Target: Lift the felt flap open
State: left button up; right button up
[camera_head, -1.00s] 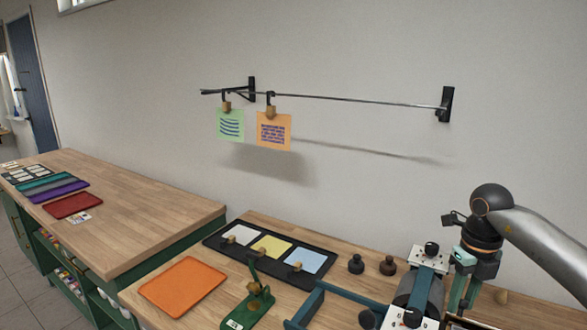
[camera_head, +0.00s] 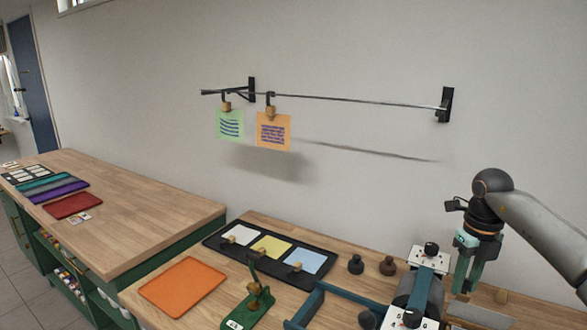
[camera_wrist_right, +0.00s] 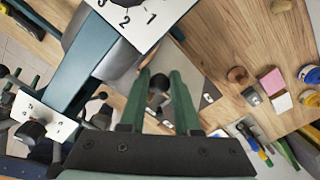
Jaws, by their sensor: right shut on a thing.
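My right gripper (camera_head: 462,291) is at the right end of the press (camera_head: 416,292), pointing down above the bench. In the right wrist view its two green fingers (camera_wrist_right: 160,75) stand either side of a dark round knob (camera_wrist_right: 158,84) and are closed on it. A grey sheet, which looks like the felt flap (camera_head: 471,314), shows below the gripper; its grey surface also appears beside the fingers in the wrist view (camera_wrist_right: 197,72). How the knob joins the flap is hard to tell. My left gripper is not in view.
The press has white dials with black knobs close to my fingers. Two dark knobbed pieces (camera_head: 371,265), a black tray with cards (camera_head: 215,241) and an orange sheet (camera_head: 182,287) lie to the left. A wall rail (camera_head: 350,100) holds two clipped prints.

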jog(key=shift+w+d+r, duration=0.15)
jog(key=shift+w+d, duration=0.85)
jog(key=shift+w, duration=0.25)
jog(key=o, duration=1.3)
jog(key=shift+a, duration=0.15)
jog(key=shift+r, duration=0.15)
notch_tip(320, 180, up, 8)
